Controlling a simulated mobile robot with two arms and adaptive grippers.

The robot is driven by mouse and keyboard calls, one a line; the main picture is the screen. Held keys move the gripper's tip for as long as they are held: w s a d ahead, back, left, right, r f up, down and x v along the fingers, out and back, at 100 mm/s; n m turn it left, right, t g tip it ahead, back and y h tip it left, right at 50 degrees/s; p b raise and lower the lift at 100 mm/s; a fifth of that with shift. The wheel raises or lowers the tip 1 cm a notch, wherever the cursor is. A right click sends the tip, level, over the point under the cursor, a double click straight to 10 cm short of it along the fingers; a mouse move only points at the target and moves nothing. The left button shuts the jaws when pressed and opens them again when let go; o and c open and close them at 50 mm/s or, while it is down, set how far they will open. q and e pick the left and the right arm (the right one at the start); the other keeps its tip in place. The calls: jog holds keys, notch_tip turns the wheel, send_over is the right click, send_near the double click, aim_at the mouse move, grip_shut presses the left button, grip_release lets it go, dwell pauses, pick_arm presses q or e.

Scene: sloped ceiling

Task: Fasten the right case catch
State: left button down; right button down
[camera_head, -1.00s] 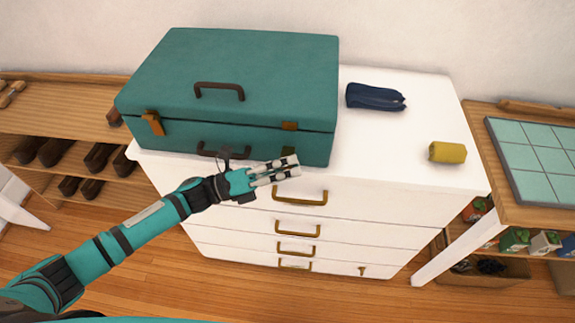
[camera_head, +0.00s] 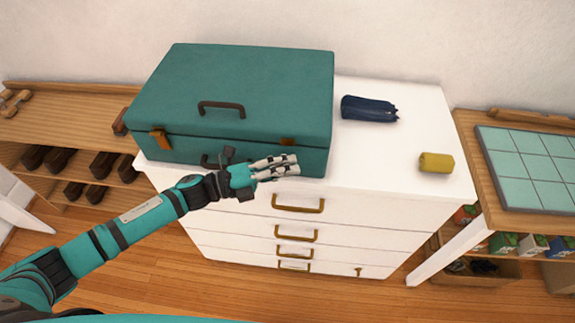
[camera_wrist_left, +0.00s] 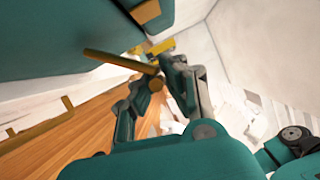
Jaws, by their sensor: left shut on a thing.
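The teal case (camera_head: 235,95) lies closed on the white drawer unit, its front facing me. Its right catch (camera_head: 287,142) shows as a small brass plate at the seam, just above my left gripper (camera_head: 293,164). In the left wrist view, a brass lever of the right catch (camera_wrist_left: 115,61) sticks out from the case, its end at the fingertips of my left gripper (camera_wrist_left: 163,76). The gripper is shut on this lever; the exact contact is partly hidden by the fingers. The left catch (camera_head: 160,140) is a brass lever near the left front corner. My right gripper is not in view.
The white drawer unit (camera_head: 400,190) has brass handles below my gripper. A navy pouch (camera_head: 369,109) and a yellow roll (camera_head: 436,162) lie right of the case. Wooden shelves with shoes (camera_head: 103,164) stand left; a tiled-top table (camera_head: 530,165) stands right.

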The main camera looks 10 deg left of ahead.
pick_arm(q)
jog(key=shift+w+a+r+n+y+p, duration=0.2)
jog(key=shift+w+n+y+p, duration=0.25)
jog(key=shift+n+p, duration=0.4)
jog(key=shift+f, duration=0.1)
